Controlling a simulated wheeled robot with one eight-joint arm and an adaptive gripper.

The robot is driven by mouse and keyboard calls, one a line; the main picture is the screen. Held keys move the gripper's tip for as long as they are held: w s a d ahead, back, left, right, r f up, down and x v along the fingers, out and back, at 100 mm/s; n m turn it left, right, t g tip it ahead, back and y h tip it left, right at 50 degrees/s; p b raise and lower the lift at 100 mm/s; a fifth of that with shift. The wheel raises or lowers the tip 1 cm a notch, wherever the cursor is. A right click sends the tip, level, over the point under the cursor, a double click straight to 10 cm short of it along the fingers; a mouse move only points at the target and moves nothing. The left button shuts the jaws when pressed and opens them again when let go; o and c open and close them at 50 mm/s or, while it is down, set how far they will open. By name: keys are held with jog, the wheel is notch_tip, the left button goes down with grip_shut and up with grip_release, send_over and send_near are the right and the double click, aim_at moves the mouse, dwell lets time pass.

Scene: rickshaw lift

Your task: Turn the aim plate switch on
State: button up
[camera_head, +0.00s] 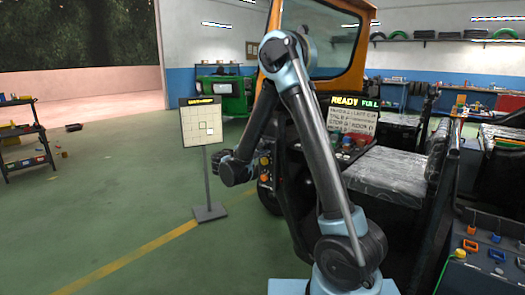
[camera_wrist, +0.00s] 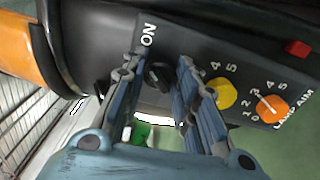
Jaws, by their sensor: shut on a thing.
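A dark panel on the rickshaw front fills much of the wrist view. A black switch knob (camera_wrist: 158,76) sits on it below the white "ON" label. My gripper (camera_wrist: 160,68) has its blue-grey fingers on either side of this knob and is shut on it. The fingers hide part of the knob, and its exact turn angle is hard to tell. In the camera_head view, my gripper (camera_head: 255,172) is at the panel, largely hidden behind my wrist. The aim plate (camera_head: 201,125), a pale gridded board with a marked square, stands on a post to the left.
A yellow knob (camera_wrist: 223,94) and an orange "LAMP AIM" knob (camera_wrist: 271,109) sit right of the switch, with a red button (camera_wrist: 297,48) above. The rickshaw (camera_head: 320,45) stands close to my arm. A seat (camera_head: 395,172) is at right.

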jog(key=shift+f+m, duration=0.15)
jog(key=shift+m, duration=1.35)
jog(key=shift+s+d, duration=0.1)
jog(key=o, duration=1.1)
jog(key=shift+c, duration=0.2)
jog(key=shift+s+a, duration=0.3)
jog(key=shift+a, duration=0.25)
jog(key=v, duration=1)
jog(key=shift+s+a, duration=0.2)
jog(key=shift+s, duration=0.15)
jog(key=shift+d, duration=0.1)
